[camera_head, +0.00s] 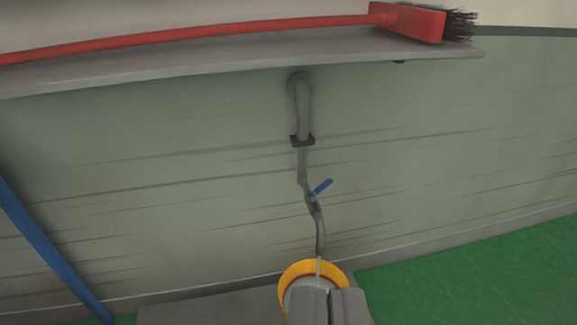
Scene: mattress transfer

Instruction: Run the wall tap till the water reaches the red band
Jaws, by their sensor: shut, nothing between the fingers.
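The wall tap (306,195) is a grey pipe that runs down the wall, with a blue lever (321,188) tilted up to the right. Its spout ends over a yellow-rimmed bucket (293,272) at the bottom of the view. A thin pale stream seems to run from the spout into the bucket, and a pale grey surface shows inside. My gripper (329,291) is shut and empty, in front of the bucket in the picture and below the lever. It hides much of the bucket.
A grey shelf (230,64) crosses the wall above the tap, carrying a red broom (410,20). A blue pole (50,250) slants at the left. A grey slab (210,308) lies beside the bucket. Green floor (480,275) is clear at the right.

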